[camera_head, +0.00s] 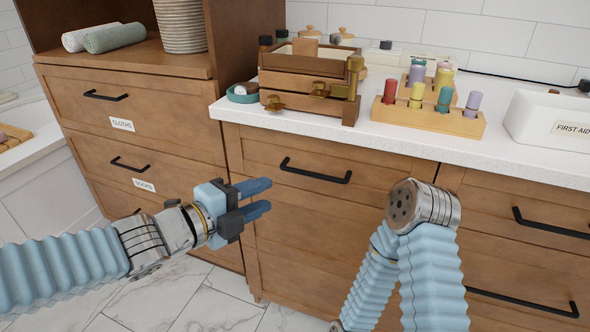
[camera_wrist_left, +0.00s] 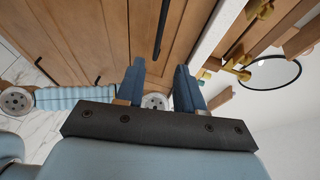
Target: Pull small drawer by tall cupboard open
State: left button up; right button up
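The small wooden drawer (camera_head: 262,155) sits under the white counter, beside the tall cupboard (camera_head: 170,103). It looks shut, with a black bar handle (camera_head: 315,172). My left gripper (camera_head: 266,197) is open and empty, in front of the cabinet, left of and a little below the handle. In the left wrist view my gripper (camera_wrist_left: 160,84) shows its two blue fingers apart, with a black handle (camera_wrist_left: 161,28) beyond them, not between them. My right arm stands before the cabinet on the right; its gripper is not visible.
The counter (camera_head: 390,143) carries a wooden box with small drawers (camera_head: 312,88), a rack of coloured bottles (camera_head: 430,118) and a white first aid box (camera_head: 545,118). Other handled drawers lie left and right. The marble floor (camera_head: 215,300) is clear.

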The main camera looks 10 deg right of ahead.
aim_at(311, 176)
pick_arm(q)
jog(key=b+x, duration=0.1)
jog(key=x, duration=1.2)
jog(key=shift+d+f+b, duration=0.15)
jog(key=shift+b, duration=0.15)
jog(key=shift+c, duration=0.3)
grip_shut()
